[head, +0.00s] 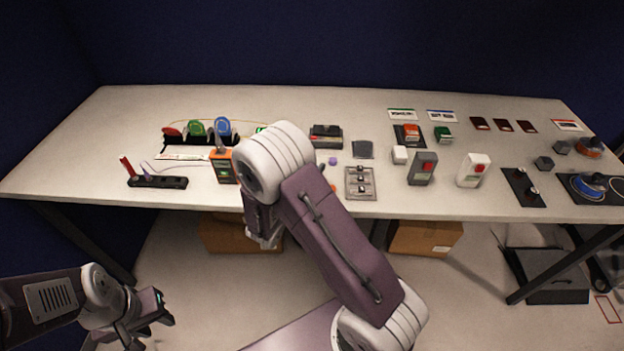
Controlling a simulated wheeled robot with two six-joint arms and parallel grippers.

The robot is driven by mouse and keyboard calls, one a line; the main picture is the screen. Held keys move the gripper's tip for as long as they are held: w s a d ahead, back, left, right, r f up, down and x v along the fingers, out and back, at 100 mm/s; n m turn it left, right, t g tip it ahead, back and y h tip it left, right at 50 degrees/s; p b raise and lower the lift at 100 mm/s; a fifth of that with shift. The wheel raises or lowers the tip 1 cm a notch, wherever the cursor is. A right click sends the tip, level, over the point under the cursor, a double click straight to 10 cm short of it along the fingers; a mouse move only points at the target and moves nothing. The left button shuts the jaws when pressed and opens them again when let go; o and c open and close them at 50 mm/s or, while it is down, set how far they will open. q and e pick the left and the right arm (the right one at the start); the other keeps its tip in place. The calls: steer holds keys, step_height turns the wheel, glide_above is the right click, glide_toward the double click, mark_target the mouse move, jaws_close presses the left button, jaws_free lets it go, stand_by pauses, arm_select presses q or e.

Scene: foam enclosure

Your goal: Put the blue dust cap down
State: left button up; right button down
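I cannot clearly make out a blue dust cap. A small violet-blue round piece (333,161) lies on the table (290,104) near its middle, just right of my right arm, but it is too small to identify. My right arm crosses the middle of the view. Its gripper (264,234) points down near the table's front edge, partly hidden by the arm. I cannot see whether it is shut or holds anything. My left gripper (148,322) is at the lower left, in front of and below the table, with its fingers apart and nothing visible between them.
An orange device (223,168) and a dark slotted strip (158,182) stand left of the arm. A metal switch plate (360,183), a grey box with a red button (422,168) and a white one (473,170) stand right. Cardboard boxes (425,238) sit underneath. The table's left end is clear.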

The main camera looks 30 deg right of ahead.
steer(key=shift+w+a+f, duration=0.1)
steer(key=shift+a+f, duration=0.05)
steer(key=shift+f, duration=1.8)
steer(key=c, duration=1.2)
jaws_free()
steer(key=shift+c, duration=0.2)
